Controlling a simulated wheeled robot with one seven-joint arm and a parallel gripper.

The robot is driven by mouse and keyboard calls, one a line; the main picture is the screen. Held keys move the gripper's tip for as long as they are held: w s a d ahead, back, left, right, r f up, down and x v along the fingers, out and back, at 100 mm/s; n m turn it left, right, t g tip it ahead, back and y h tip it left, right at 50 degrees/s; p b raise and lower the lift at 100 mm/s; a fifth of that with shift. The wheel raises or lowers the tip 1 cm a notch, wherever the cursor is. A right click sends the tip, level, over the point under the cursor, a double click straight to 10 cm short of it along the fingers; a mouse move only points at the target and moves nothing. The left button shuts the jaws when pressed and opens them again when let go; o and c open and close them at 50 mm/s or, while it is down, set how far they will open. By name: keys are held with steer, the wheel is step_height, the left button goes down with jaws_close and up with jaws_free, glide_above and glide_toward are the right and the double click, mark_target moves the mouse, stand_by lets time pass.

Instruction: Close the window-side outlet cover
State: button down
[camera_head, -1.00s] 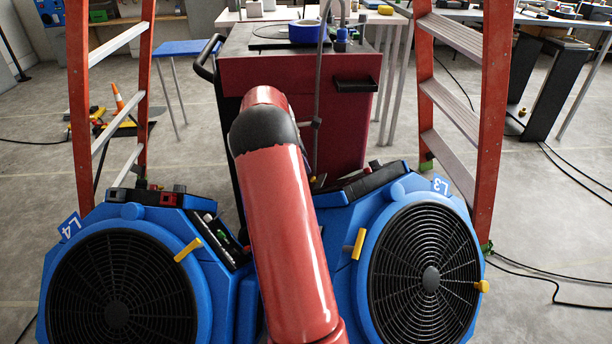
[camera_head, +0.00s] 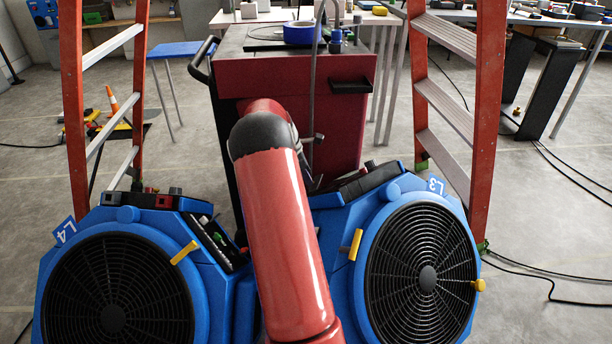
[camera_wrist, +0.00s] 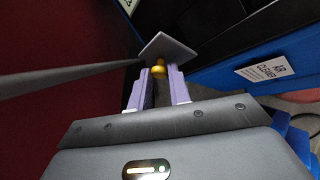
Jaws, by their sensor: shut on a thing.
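In the wrist view, my gripper (camera_wrist: 158,78) has two pale purple fingers closed on a small yellow knob (camera_wrist: 159,68). A tilted grey square plate (camera_wrist: 169,48), which looks like an outlet cover, is just beyond the knob and seems joined to it. What the plate is hinged to, and how far open it is, I cannot tell. In the head view, my red arm hides most of the space between the two blue fan units, and the gripper is not clearly visible there.
Blue fan units L4 (camera_head: 60,262) and L3 (camera_head: 372,262) flank my arm. A red cart (camera_head: 340,122) stands behind, between orange ladders (camera_head: 74,120) and (camera_head: 489,120). In the wrist view, a dark rod (camera_wrist: 70,74) crosses at left and a blue casing (camera_wrist: 225,72) with an "AIR CLEANER" label is at right.

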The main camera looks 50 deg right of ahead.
mark_target(317, 177)
steer(key=shift+d, duration=0.1)
steer(key=m+y, duration=0.1)
steer(key=d+y, duration=0.1)
steer(key=shift+s+d+m+y, duration=0.2)
steer(key=shift+d+m+y, duration=0.05)
steer(key=shift+m+y, duration=0.15)
steer(key=shift+s+d+f+m+t+y, duration=0.15)
steer(key=shift+d+m+t+y, duration=0.1)
steer(key=shift+m+y, duration=0.35)
steer(key=shift+s+d+f+m+t+y, duration=0.1)
steer(key=shift+s+d+m+t+y, duration=0.2)
steer(key=shift+y, duration=0.45)
steer(key=shift+s+d+f+m+t+y, duration=0.15)
steer(key=shift+d+m+y, duration=0.1)
steer(key=shift+m+y, duration=0.4)
steer(key=shift+w, duration=0.1)
steer(key=c, duration=1.6)
jaws_free()
